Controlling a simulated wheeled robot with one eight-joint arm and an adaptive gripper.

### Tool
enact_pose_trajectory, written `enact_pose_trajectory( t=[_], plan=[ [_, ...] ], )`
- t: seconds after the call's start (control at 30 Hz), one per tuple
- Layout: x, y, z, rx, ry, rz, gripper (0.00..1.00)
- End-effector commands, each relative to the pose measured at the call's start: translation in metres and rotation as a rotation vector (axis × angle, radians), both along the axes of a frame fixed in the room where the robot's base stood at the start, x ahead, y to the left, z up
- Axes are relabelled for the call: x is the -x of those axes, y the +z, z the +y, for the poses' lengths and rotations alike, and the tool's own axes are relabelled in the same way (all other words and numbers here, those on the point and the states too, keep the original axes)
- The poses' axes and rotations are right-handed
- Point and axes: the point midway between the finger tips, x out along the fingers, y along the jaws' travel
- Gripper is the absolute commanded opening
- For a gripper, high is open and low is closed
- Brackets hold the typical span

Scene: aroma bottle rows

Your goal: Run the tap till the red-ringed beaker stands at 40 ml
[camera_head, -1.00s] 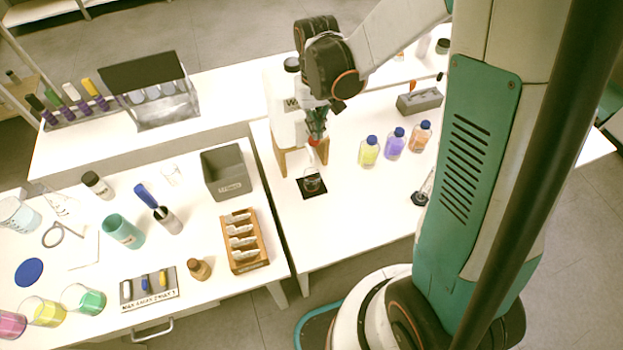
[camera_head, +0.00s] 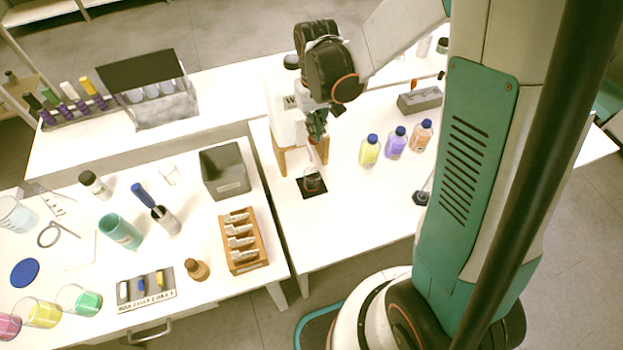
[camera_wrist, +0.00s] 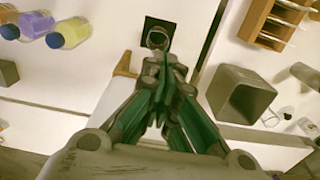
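The white water container marked W (camera_head: 284,122) stands on a wooden stand (camera_head: 281,158). The red-ringed beaker (camera_head: 312,184) is upright on a black mat (camera_head: 322,193) in front of the stand. It also shows in the wrist view (camera_wrist: 157,39), just beyond my fingertips. Its water level and scale are too small to read. My gripper (camera_head: 318,138) points down at the container's front, above the beaker. In the wrist view, my gripper's fingertips (camera_wrist: 166,66) are drawn together with nothing visible held. The tap is hidden behind my gripper, so contact cannot be told.
Yellow (camera_head: 369,151), purple (camera_head: 395,143) and orange (camera_head: 421,136) bottles stand to the right. A grey bin (camera_head: 225,174) and a wooden slide rack (camera_head: 243,242) are on the left table. The table in front of the mat is clear.

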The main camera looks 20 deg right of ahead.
Motion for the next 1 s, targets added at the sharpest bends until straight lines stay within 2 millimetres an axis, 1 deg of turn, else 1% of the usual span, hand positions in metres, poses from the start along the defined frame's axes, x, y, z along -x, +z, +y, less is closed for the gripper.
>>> enact_pose_trajectory(
  t=[1.0],
  plan=[
    [-0.001, -0.019, 0.0, 0.0, 0.0, -0.002, 0.0]
  ],
)
